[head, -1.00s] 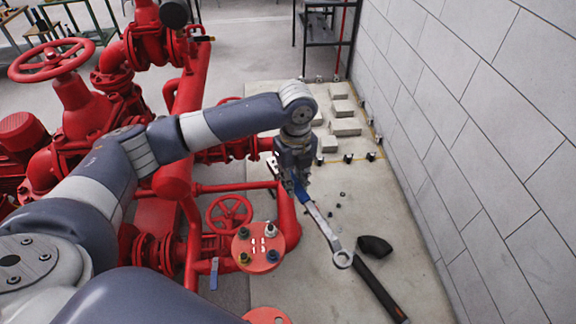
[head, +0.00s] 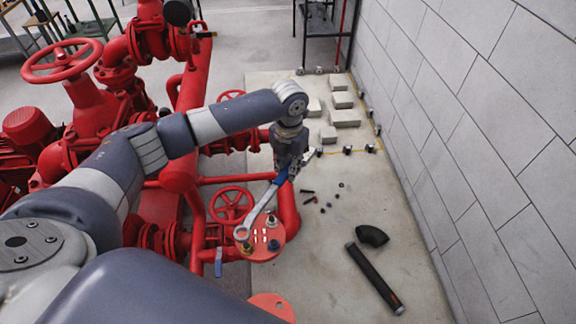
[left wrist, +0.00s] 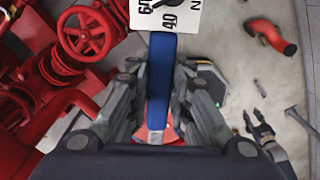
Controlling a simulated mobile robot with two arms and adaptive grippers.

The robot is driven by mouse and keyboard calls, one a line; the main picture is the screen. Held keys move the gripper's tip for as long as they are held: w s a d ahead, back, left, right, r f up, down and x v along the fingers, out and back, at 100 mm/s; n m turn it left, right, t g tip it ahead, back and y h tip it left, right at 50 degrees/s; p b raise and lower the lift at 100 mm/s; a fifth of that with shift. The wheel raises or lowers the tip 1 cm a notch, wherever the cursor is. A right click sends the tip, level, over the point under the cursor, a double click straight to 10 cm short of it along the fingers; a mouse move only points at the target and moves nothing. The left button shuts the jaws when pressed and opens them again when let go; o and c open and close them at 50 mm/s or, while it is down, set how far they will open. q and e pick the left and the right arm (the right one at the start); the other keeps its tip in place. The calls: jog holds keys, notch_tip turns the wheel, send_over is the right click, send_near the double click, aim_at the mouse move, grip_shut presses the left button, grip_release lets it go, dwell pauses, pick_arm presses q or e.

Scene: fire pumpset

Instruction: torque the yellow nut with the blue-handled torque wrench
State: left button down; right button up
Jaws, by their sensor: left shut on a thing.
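My left gripper (head: 287,168) is shut on the blue handle of the torque wrench (head: 262,208). The wrench slants down left over the red flange (head: 262,256). Its ring end is just above or at the yellow nut (head: 245,249) at the flange's left; I cannot tell whether they touch. A blue nut (head: 273,245) and a pale one (head: 272,221) also sit on the flange. In the left wrist view the blue handle (left wrist: 160,85) lies between the fingers, with a white dial above it. My right gripper (left wrist: 254,116) shows small there, fingers apart and empty.
Red pump pipes and a handwheel (head: 231,206) stand left of the flange. A black pipe (head: 374,279), a black elbow (head: 372,236) and small bolts lie on the floor at right. A block wall (head: 490,130) bounds the right side.

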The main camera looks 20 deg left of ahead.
pick_arm(q)
jog(key=shift+r, duration=0.1)
jog(key=shift+f+b, duration=1.2)
jog(key=shift+f, duration=1.35)
jog(key=shift+w+d, duration=0.1)
jog(key=shift+f, duration=0.3)
jog(key=shift+f+b, duration=0.65)
jog(key=shift+f, duration=0.4)
